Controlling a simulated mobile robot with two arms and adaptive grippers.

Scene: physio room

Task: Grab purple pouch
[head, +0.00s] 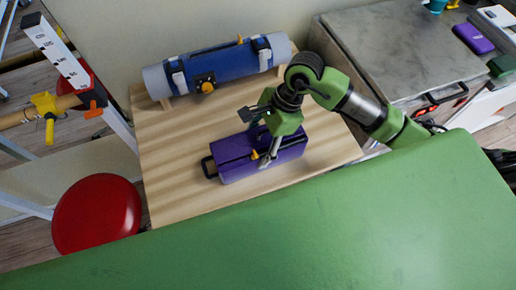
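A purple pouch-like case (235,157) with a dark carry handle at its left end and a small yellow-orange tab lies on the light wooden table (185,190). My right gripper (267,142) comes in from the right and is over the right half of the case. One grey finger reaches down across the case's top and front. Whether the fingers touch or grip it cannot be told from this view. My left gripper is not in view.
A blue and grey roll (222,66) with straps lies at the table's back. A green padded surface (330,235) fills the front. A red round stool (97,213) stands left. The grey-topped cabinet (400,45) is at the back right. The table's left front is clear.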

